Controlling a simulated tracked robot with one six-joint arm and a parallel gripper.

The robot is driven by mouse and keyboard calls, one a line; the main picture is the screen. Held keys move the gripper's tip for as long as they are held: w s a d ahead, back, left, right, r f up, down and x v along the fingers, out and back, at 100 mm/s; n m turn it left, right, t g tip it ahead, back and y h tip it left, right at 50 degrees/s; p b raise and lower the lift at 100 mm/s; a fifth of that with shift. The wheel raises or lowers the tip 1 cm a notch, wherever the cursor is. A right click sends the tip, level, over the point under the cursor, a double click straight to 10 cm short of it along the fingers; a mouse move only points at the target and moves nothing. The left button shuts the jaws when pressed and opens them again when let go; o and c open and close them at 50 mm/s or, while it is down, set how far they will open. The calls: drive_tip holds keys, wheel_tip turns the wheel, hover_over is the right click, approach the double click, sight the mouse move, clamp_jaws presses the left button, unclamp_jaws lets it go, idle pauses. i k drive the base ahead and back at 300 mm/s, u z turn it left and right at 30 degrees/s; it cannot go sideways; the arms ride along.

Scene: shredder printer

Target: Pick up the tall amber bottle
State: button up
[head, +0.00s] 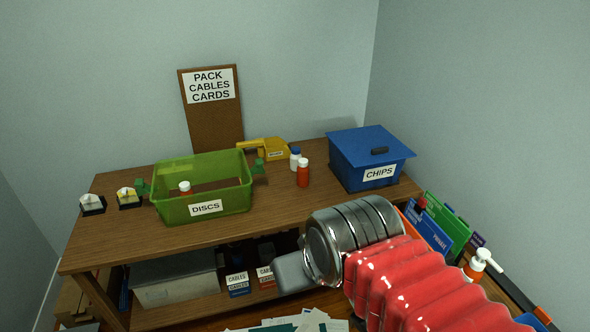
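An orange-amber bottle with a white cap (303,175) stands upright on the wooden table, right of the green bin. Another amber bottle with a white top (474,268) stands at the far right, beside the upright folders. A white cap of a similar orange bottle (185,187) shows inside the green bin. I cannot tell for sure which bottle is the tallest. My gripper (290,272) is a grey end at the front of my arm, low in the middle, in front of the table's lower shelf and apart from the bottles. Its fingers cannot be made out.
The green DISCS bin (165,211) and blue CHIPS box (352,178) flank the table's bottle. A white bottle with a blue cap (295,158) stands close behind it, near a yellow tool (270,149). Small CABLES boxes (237,283) sit on the lower shelf.

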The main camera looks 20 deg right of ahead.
sight(302, 171)
drive_tip(key=i, duration=1.35)
drive_tip(key=z, duration=0.05)
